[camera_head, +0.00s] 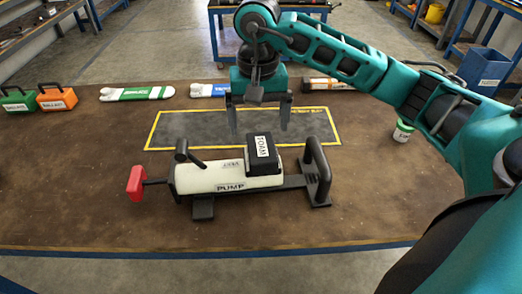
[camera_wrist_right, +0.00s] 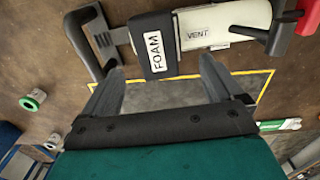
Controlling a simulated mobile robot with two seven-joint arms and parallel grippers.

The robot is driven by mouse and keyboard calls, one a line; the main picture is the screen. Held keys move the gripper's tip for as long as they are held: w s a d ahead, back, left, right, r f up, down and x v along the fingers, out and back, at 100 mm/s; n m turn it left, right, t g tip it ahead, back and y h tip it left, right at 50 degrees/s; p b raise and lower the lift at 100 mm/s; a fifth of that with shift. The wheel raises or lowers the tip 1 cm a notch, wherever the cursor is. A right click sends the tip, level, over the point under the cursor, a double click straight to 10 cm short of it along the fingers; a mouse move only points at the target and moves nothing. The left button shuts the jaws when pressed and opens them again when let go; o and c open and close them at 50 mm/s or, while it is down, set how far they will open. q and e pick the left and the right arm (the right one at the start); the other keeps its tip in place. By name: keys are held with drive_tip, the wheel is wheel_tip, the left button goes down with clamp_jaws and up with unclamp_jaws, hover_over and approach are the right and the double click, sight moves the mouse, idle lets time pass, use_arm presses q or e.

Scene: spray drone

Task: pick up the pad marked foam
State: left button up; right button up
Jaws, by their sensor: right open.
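The black pad marked FOAM (camera_head: 262,154) lies on top of the white body of the pump (camera_head: 225,176), towards its right end. In the right wrist view the foam pad (camera_wrist_right: 153,46) shows its white label just beyond the fingers. My right gripper (camera_head: 258,118) is open and empty, fingers pointing down, above the mat and behind the pad. In the right wrist view the right gripper's fingers (camera_wrist_right: 160,82) are spread wide, with the pad ahead between them and not touched. My left gripper is not in view.
The pump's black handle (camera_head: 318,168) stands right of the pad, and a red grip (camera_head: 135,183) is at its left end. A yellow-edged mat (camera_head: 190,128) lies behind. Green (camera_head: 16,100) and orange (camera_head: 57,97) cases stand at left; a small white-and-green container (camera_head: 403,131) is at right.

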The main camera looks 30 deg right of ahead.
sight(262, 146)
drive_tip(key=f, duration=0.7)
drive_tip(key=shift+s+d+f, duration=0.15)
drive_tip(key=shift+d+f, duration=0.05)
drive_tip(key=shift+f, duration=0.05)
drive_tip(key=c, duration=1)
